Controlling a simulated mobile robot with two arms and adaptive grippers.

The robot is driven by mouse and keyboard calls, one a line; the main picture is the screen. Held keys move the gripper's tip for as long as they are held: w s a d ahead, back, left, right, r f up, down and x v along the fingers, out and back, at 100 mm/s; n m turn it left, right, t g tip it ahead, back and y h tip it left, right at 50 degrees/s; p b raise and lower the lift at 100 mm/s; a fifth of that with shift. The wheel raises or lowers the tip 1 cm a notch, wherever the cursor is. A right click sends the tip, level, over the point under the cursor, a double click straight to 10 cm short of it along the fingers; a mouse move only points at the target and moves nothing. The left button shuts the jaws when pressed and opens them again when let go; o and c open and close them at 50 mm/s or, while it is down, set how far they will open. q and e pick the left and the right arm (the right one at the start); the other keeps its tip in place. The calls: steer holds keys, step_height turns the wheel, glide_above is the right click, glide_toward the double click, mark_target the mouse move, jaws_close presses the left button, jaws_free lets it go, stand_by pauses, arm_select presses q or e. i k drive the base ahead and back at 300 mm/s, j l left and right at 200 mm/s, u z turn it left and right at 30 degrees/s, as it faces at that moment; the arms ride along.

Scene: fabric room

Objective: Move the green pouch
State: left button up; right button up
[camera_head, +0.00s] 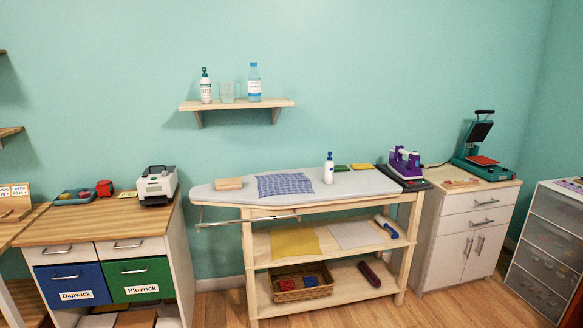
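A small flat dark green item (341,168), which may be the green pouch, lies on the back edge of the grey ironing board (222,193). It is too small to make out clearly. A flat yellow item (361,167) lies just to its right, and a white spray bottle (329,170) stands just to its left. Neither of my grippers shows in the head view.
A basket (302,290) sits on the lower shelf. Cabinets flank the ironing table; wooden floor (440,305) shows in front.

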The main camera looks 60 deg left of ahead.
mark_target(337, 168)
steer(key=u, duration=1.6)
